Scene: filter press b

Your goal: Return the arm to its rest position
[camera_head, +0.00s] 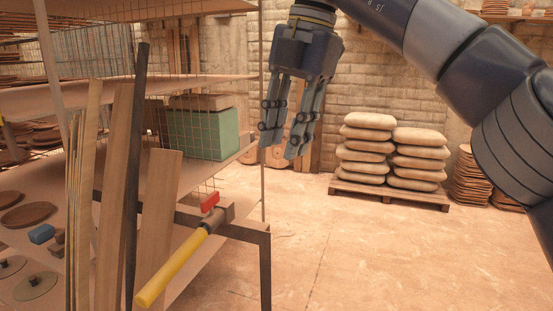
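My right arm comes in from the upper right and bends over, so that my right gripper (284,142) hangs at the top middle, fingers pointing down. Its fingers are spread with a gap between them, and nothing shows in it. It is in the air, above and to the right of the yellow-handled tool and in front of the brick wall. My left gripper is not in view.
A shelf rack (220,80) fills the left, with wooden boards leaning on it. A yellow handle (178,272) with a red end juts out beside its metal frame. Stacked sacks (368,150) stand on a pallet (390,193). The floor (370,255) in the middle is clear.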

